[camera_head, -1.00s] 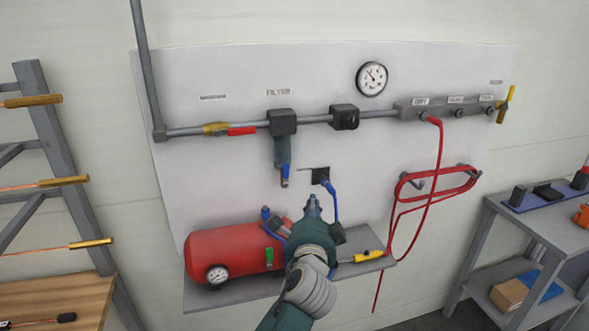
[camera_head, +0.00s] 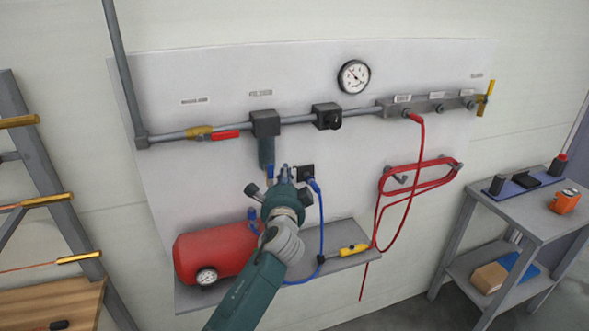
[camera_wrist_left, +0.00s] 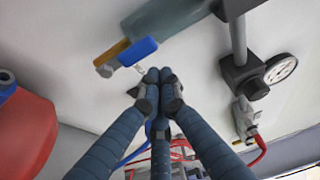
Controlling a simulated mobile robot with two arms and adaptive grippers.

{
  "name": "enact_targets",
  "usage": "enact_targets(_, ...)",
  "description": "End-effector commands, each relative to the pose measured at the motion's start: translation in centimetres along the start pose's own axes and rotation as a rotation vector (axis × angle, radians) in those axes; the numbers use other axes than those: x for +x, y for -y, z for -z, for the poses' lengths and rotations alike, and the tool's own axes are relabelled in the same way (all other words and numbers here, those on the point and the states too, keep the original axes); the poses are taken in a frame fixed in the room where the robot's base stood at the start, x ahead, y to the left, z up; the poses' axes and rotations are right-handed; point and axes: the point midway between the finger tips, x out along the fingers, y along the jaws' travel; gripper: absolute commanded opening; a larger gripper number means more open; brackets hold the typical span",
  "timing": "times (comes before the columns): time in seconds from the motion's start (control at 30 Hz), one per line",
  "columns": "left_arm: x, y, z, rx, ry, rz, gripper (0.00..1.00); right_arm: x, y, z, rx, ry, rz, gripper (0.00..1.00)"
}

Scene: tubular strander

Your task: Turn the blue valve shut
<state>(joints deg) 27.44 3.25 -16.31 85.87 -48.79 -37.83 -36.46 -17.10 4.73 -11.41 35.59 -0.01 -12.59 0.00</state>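A blue valve handle (camera_head: 270,173) hangs at the lower end of the grey filter bowl (camera_head: 267,151) on the wall panel. In the left wrist view the blue handle (camera_wrist_left: 137,52) lies along a brass fitting (camera_wrist_left: 112,54) below the bowl. My left gripper (camera_head: 285,170) is just right of the handle in the head view. In the left wrist view its fingertips (camera_wrist_left: 159,76) are together with nothing between them, close to the handle but seemingly apart. A second blue part (camera_head: 252,217) stands on the red tank, partly near my gripper. My right gripper is not in view.
The red tank (camera_head: 212,252) sits on a shelf (camera_head: 335,258) below, with a blue hose (camera_head: 321,225) and yellow-handled tool (camera_head: 354,249). A red-handled valve (camera_head: 225,135) is on the pipe above. A coiled red hose (camera_head: 420,178) hangs right.

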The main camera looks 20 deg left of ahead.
Motion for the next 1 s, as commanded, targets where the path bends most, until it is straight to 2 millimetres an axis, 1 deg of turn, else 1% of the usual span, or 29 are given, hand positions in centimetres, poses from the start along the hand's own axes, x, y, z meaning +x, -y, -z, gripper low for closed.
enact_targets(0.03, -0.2, 0.2, -0.5, 0.001, 0.001, 0.000, 0.00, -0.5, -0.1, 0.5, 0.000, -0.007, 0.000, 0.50)
enact_targets(0.1, -0.3, 0.1, -0.8, 0.001, 0.000, -0.001, 0.00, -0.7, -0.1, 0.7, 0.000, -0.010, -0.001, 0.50)
enact_targets(0.47, -0.4, -0.1, -0.9, 0.000, -0.001, 0.000, 0.00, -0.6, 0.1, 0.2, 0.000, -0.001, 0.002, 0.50)
enact_targets(0.63, -0.3, -0.1, -1.2, -0.013, -0.001, 0.005, 0.00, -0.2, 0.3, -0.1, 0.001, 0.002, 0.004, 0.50)
enact_targets(0.77, -0.3, -0.1, -1.9, -0.044, 0.000, 0.015, 0.00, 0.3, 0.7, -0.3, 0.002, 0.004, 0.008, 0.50)
enact_targets(1.0, -0.2, 0.0, -2.5, -0.074, -0.001, 0.026, 0.00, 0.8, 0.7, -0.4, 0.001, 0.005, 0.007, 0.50)
